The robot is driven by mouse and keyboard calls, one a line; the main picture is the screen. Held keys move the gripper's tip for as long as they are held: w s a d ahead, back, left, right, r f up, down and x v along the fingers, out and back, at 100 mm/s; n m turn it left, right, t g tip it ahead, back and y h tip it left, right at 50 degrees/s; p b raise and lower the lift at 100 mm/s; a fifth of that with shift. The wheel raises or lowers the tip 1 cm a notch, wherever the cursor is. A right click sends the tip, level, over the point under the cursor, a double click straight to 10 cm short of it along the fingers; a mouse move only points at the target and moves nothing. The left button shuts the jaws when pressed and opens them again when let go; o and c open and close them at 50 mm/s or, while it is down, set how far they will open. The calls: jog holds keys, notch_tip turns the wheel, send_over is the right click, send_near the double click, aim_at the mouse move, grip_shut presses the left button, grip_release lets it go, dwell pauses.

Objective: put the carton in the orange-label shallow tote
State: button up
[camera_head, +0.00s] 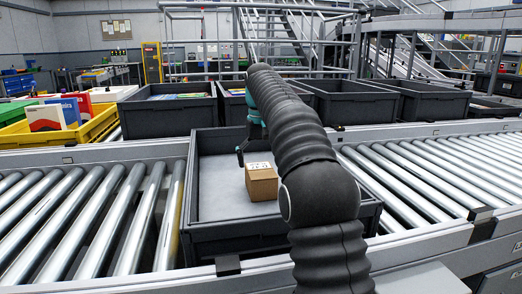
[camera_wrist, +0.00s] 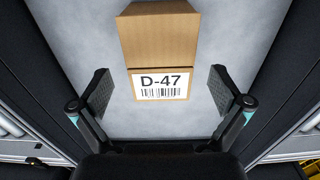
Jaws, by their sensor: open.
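The carton (camera_head: 261,182) is a small brown box with a white label on top. It sits in a dark grey tote (camera_head: 240,237) on the near roller conveyor. In the wrist view the carton (camera_wrist: 158,40) shows the label "D-47" and a barcode. My gripper (camera_wrist: 159,92) is open and empty, with one finger on each side of the carton's labelled end and gaps between. In the head view my gripper (camera_head: 247,148) is above the tote, partly hidden by my arm. I cannot make out an orange label on any tote.
Several dark grey totes (camera_head: 168,115) stand in a row on the far side, some holding flat items. A yellow tote (camera_head: 95,130) with boxes stands at the left. Bare rollers (camera_head: 95,210) lie on both sides of the near tote. My arm hides part of its right side.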

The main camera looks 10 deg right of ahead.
aim_at(261, 170)
jog(key=shift+r, duration=2.4)
